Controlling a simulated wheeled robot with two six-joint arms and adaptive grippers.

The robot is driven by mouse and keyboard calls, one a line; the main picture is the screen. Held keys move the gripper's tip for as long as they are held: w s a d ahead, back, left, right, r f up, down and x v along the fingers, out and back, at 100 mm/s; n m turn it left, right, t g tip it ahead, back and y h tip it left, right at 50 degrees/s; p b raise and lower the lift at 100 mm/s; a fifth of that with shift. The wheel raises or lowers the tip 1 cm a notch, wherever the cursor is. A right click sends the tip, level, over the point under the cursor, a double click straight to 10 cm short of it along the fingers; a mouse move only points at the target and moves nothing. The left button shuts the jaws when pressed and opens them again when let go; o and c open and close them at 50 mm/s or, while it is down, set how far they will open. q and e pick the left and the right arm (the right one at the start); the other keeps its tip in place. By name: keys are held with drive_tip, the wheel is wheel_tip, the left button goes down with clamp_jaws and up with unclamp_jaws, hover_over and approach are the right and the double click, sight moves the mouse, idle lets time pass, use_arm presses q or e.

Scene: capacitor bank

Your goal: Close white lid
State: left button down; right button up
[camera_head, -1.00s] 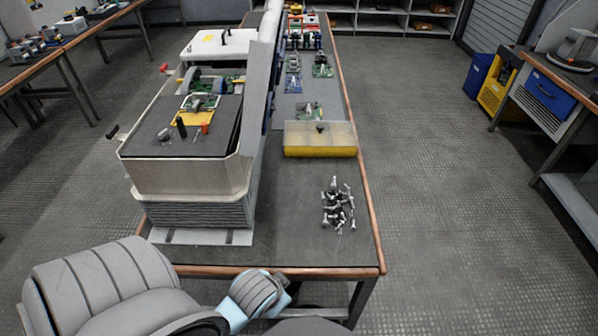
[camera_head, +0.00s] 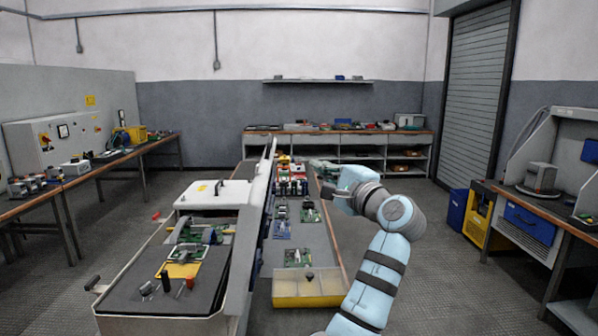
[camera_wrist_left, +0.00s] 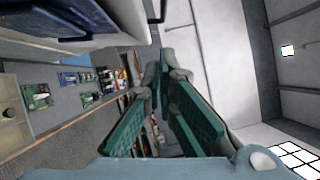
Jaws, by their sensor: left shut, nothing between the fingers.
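A long pale grey-white lid panel (camera_head: 258,235) stands upright and open along the right side of the white machine housing (camera_head: 165,325). A separate white cover (camera_head: 214,194) with a small black handle lies flat over the housing's far end. My left gripper (camera_head: 320,166) is over the bench, right of the upright panel and apart from it. In the left wrist view its teal fingers (camera_wrist_left: 166,72) are shut with nothing between them. A pale piece (camera_wrist_left: 124,20) at the top of that view may be part of the lid; I cannot tell. My right gripper is not in view.
Inside the open housing are circuit boards (camera_head: 184,254) and a dark plate (camera_head: 135,290). A yellow bin (camera_head: 306,300) with a clear top and several boards (camera_head: 310,211) occupy the bench (camera_head: 320,250) right of the panel. The floor (camera_head: 425,260) to the right is clear.

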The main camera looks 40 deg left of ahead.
use_arm(q)
drive_tip(key=a+r+p, duration=0.1)
drive_tip(key=a, duration=1)
drive_tip(key=shift+w+a+r+p, duration=0.2)
drive_tip(key=shift+w+p, duration=0.1)
drive_tip(key=shift+w, duration=0.1)
drive_tip(key=shift+r, duration=0.1)
